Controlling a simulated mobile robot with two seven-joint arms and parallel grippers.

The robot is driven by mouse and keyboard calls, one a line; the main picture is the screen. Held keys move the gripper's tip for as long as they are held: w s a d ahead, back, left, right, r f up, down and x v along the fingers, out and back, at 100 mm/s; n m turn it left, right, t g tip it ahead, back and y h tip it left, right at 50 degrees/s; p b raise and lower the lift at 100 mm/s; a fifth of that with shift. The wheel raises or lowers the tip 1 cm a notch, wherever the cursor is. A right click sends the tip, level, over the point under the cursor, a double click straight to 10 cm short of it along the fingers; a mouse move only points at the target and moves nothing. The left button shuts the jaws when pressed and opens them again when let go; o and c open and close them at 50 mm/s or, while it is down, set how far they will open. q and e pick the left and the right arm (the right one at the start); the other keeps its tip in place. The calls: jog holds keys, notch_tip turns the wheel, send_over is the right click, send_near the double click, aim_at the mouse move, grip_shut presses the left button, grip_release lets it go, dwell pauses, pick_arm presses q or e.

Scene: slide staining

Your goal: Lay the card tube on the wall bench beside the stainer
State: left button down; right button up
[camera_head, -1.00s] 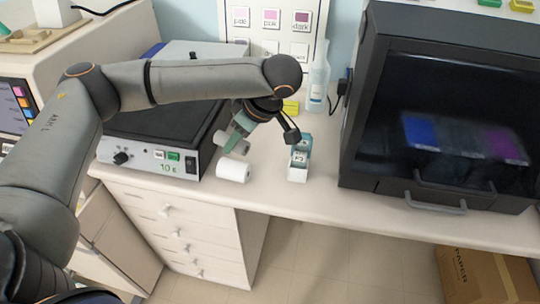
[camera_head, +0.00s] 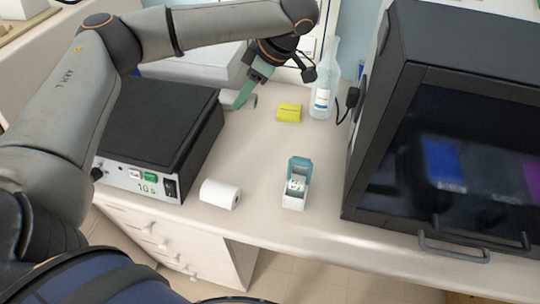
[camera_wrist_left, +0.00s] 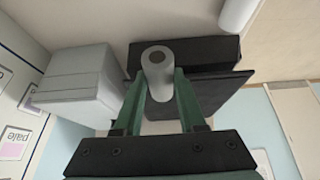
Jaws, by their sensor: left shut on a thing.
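My left gripper (camera_head: 242,101) is shut on a grey card tube (camera_head: 250,101), over the bench's rear part, just right of the black-topped box (camera_head: 150,112) with a "10s" display. In the left wrist view, the card tube (camera_wrist_left: 158,64) sits between the two green fingers of the gripper (camera_wrist_left: 158,92), its dark hollow end showing. I cannot tell whether the tube touches the wall bench (camera_head: 262,150). A large black cabinet (camera_head: 420,85) with a dark window stands at right; which machine is the stainer I cannot tell. My right gripper is out of view.
A white paper roll (camera_head: 218,194) lies at the bench's front edge. A small teal-lidded box (camera_head: 297,185) stands open right of it. A yellow block (camera_head: 289,113) and a clear bottle (camera_head: 323,92) are at the back. Bare bench lies between them.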

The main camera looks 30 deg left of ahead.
pick_arm(q)
notch_tip(320, 180, down, 3)
jog(key=shift+r, duration=0.1)
notch_tip(320, 180, down, 3)
jog(key=s, duration=0.2)
send_over(241, 153)
jog(key=d, duration=0.2)
notch_tip(241, 153, down, 5)
jog(key=shift+f, duration=0.2)
jog(key=shift+w+f, duration=0.15)
jog(key=shift+f, duration=2.35)
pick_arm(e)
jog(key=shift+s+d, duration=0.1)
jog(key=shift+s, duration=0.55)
pick_arm(q)
jog(key=shift+f, duration=0.15)
jog(key=shift+c, duration=2.4)
grip_release()
